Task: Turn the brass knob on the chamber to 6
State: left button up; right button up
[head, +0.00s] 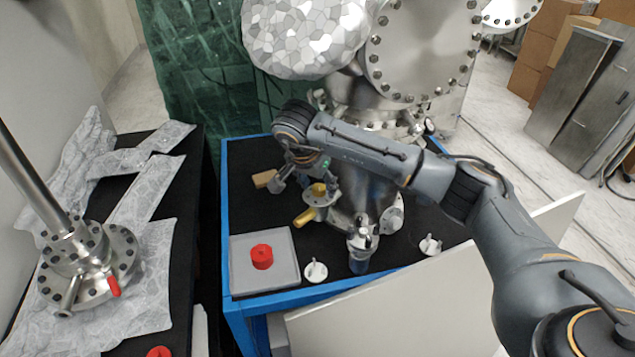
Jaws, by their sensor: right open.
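The steel chamber (352,190) stands on a black-topped table with a blue frame. A small brass piece (319,188) sits upright on a flanged port at the chamber's left side. A brass cylinder (304,218) sticks out from the same port toward the lower left. I cannot tell which of the two is the knob, and no numbers are readable. My right gripper (302,176) is open, pointing down just above and left of the upright brass piece. Whether a finger touches it is unclear. My left gripper is out of view.
A grey tray (240,270) with a red part (262,256) lies at the table's front left. White-handled fittings (315,271) stand along the front. A tan block (264,179) lies left of my gripper. A white panel (430,300) leans in front. Foil-wrapped parts (305,38) rise behind.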

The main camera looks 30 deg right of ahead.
grip_shut()
jog(key=m+g, duration=0.1)
jog(key=m, duration=0.3)
jog(key=shift+w+m+g+h, duration=0.1)
jog(key=shift+m+g+h, duration=0.2)
jog(key=shift+m+g, duration=0.1)
grip_release()
